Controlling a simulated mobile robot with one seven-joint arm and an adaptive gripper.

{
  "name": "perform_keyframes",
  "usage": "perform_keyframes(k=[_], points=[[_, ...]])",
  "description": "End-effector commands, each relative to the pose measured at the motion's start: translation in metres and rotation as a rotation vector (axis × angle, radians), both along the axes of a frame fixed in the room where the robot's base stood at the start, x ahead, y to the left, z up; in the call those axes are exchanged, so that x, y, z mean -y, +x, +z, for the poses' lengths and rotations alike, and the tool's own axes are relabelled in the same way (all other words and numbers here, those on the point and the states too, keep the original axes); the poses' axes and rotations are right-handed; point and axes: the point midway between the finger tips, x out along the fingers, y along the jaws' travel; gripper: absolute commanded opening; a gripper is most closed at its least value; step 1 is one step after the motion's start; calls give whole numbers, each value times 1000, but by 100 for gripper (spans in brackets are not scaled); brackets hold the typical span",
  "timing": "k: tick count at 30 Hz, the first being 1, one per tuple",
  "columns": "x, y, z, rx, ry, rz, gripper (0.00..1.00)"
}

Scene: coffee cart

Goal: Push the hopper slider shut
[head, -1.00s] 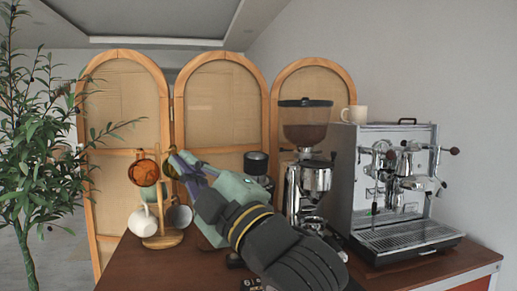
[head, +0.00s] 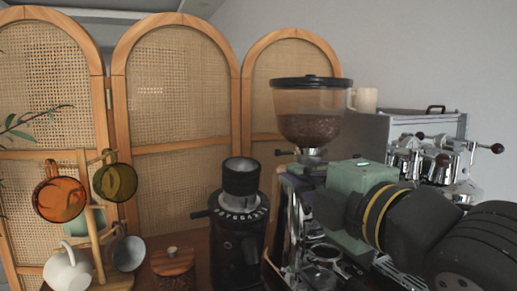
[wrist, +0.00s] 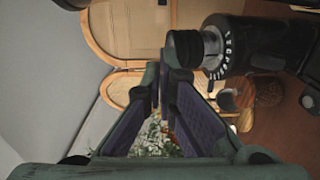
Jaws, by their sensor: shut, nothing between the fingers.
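The coffee grinder's hopper (head: 308,112) is a clear, dark-lidded bowl with beans in it, right of centre in the head view. A small dark knob (head: 283,152) sticks out to the left at its neck and looks like the slider's end. My gripper (head: 288,183) is just below this knob, in front of the grinder body, its purple fingers partly seen. In the wrist view my gripper (wrist: 163,82) has its fingers together with nothing between them. I cannot tell whether it touches the slider. The hopper is not recognisable in the wrist view.
A black grinder (head: 238,220) stands to the left of my gripper; it also shows in the wrist view (wrist: 255,45). A mug tree with glass cups (head: 60,200) and a wooden-lidded jar (head: 172,262) are farther left. The espresso machine (head: 430,125) is to the right.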

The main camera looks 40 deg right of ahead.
Motion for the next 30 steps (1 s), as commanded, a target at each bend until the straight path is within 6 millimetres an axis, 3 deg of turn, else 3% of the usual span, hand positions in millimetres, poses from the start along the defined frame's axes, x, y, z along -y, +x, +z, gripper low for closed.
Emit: perform_keyframes(k=[8, 21, 30], points=[[4, 14, 2, -3, 0, -2, 0], [27, 100, 3, -4, 2, -2, 0], [56, 116, -1, -3, 0, -4, 0]])
